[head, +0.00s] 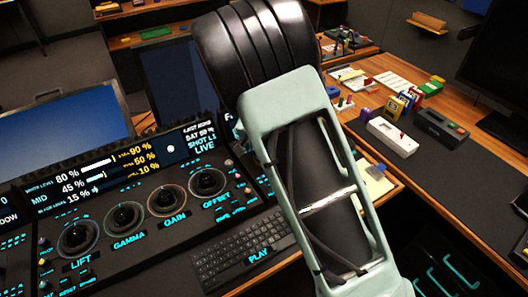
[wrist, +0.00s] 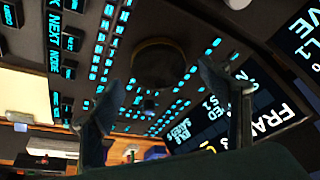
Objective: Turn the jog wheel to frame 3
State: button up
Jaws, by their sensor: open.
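In the wrist view a dark round knob (wrist: 157,62), which looks like the jog wheel, sits on the panel among lit cyan buttons. My gripper (wrist: 157,80) is open, with one finger on each side of the picture below the knob and nothing between them. I cannot tell whether either finger touches the panel. In the head view my arm hides the gripper and the jog wheel.
In the head view the control panel has several trackballs, including the lift (head: 78,237) and offset (head: 207,182) ones, below a status display (head: 110,170). A keyboard (head: 240,248) lies in front. The desk at right holds a white box (head: 392,137) and a dark device (head: 441,127).

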jog(key=v, duration=0.9)
jog(key=shift+s+r, duration=0.15)
jog(key=shift+r, duration=0.15)
